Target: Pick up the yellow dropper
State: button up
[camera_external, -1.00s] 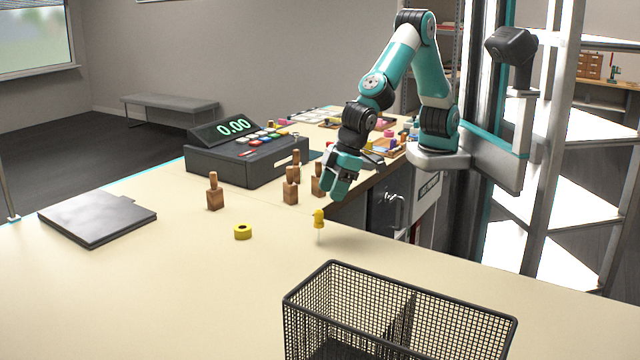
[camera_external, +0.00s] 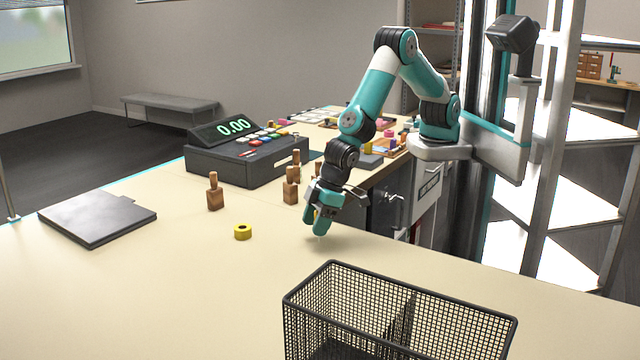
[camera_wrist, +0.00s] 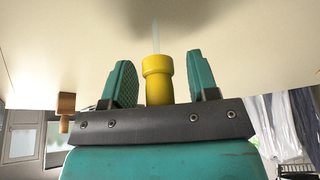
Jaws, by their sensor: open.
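The yellow dropper (camera_wrist: 158,82) shows in the wrist view between the two teal fingers of my gripper (camera_wrist: 162,82). Its pale thin tip extends toward the tabletop. A gap shows on each side of it, so the fingers are open around it and do not visibly touch it. In the external view my gripper (camera_external: 318,222) is low over the table and hides most of the dropper; only a bit of yellow and the pale tip show.
A black wire basket (camera_external: 330,268) stands in front. A yellow ring (camera_external: 243,232) lies left of my gripper. Wooden stamps (camera_external: 214,196) and a cash register (camera_external: 230,165) stand behind. A dark folder (camera_external: 97,216) lies at left. The table between ring and basket is clear.

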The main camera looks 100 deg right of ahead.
jog(key=c, duration=0.9)
